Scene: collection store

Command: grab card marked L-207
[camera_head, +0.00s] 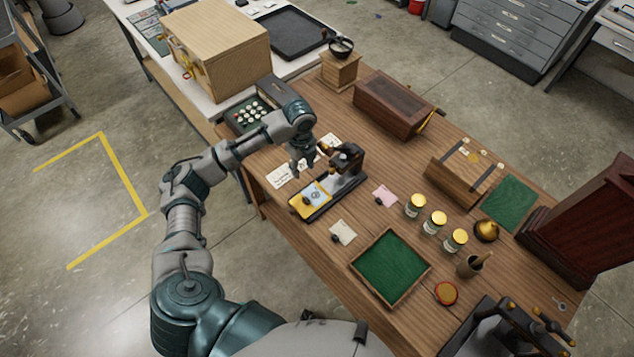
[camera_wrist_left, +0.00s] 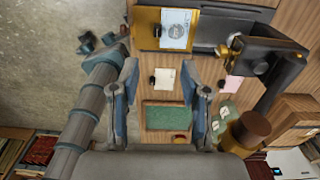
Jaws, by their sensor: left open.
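Several small cards lie on the wooden table: a cream card (camera_head: 343,231), a pink card (camera_head: 384,196) and a white card (camera_head: 280,176). A pale card (camera_head: 315,195) rests on the yellow plate of a black device (camera_head: 348,184). The print is too small to tell which is L-207. My left gripper (camera_head: 304,168) is open and empty, above the table beside the device. In the left wrist view the cream card (camera_wrist_left: 165,78) shows between the spread fingers, beyond them; the pale card (camera_wrist_left: 176,29) and pink card (camera_wrist_left: 233,84) also show. My right gripper is not in view.
A green-lined tray (camera_head: 391,265) lies in front of the cream card. Several yellow-lidded jars (camera_head: 433,222) stand right of the pink card. A wooden box (camera_head: 465,170) and dark case (camera_head: 392,101) stand farther back. A keypad device (camera_head: 250,115) sits behind the white card.

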